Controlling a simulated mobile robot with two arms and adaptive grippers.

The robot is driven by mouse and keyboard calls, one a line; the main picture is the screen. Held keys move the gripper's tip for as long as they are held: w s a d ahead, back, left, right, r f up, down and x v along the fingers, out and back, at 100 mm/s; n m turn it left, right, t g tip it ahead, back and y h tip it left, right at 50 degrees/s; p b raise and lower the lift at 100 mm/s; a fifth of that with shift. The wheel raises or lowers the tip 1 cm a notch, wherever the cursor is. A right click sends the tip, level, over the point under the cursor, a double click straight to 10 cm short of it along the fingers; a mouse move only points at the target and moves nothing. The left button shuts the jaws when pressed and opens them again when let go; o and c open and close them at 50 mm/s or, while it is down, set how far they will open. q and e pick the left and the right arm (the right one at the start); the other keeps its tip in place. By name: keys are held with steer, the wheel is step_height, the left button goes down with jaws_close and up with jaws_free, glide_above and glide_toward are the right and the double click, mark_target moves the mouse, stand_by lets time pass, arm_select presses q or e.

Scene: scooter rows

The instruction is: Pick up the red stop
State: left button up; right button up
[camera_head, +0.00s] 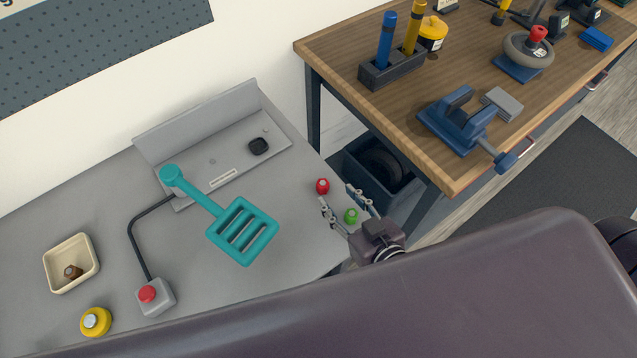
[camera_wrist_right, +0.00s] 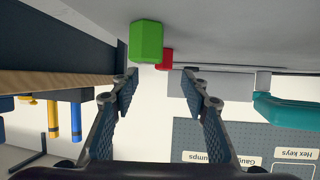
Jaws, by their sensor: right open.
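The red stop (camera_head: 322,186) is a small red piece standing on the grey bench near its right edge. In the right wrist view the red stop (camera_wrist_right: 168,56) shows partly, hidden behind a green piece. That green piece (camera_head: 351,216) stands nearer to me on the same bench; it is large in the wrist view (camera_wrist_right: 146,41). My right gripper (camera_head: 338,195) is open and empty. Its fingertips point toward the red stop, with the green piece close by the fingers. In the wrist view the open fingers (camera_wrist_right: 159,85) have nothing between them. My left gripper is not in view.
A teal slotted paddle (camera_head: 242,232) lies left of the stops. A grey box with a red button (camera_head: 155,298), a cream tray (camera_head: 70,263) and a yellow round item (camera_head: 96,321) are farther left. A wooden workbench (camera_head: 330,52) with a blue vise (camera_head: 460,125) stands right.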

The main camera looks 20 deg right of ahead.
mark_target(324, 184)
steer(key=shift+p+x, duration=0.55)
steer(key=shift+x, duration=0.85)
steer(key=x, duration=0.2)
steer(key=p+x, duration=0.1)
steer(key=x, duration=0.1)
steer(key=shift+a+r, duration=0.2)
steer(key=shift+a, duration=0.15)
steer(key=shift+w+a+f, duration=0.1)
steer(key=shift+w+f, duration=0.1)
steer(key=shift+w, duration=0.15)
steer(key=c, duration=1.1)
steer(key=shift+r, duration=0.15)
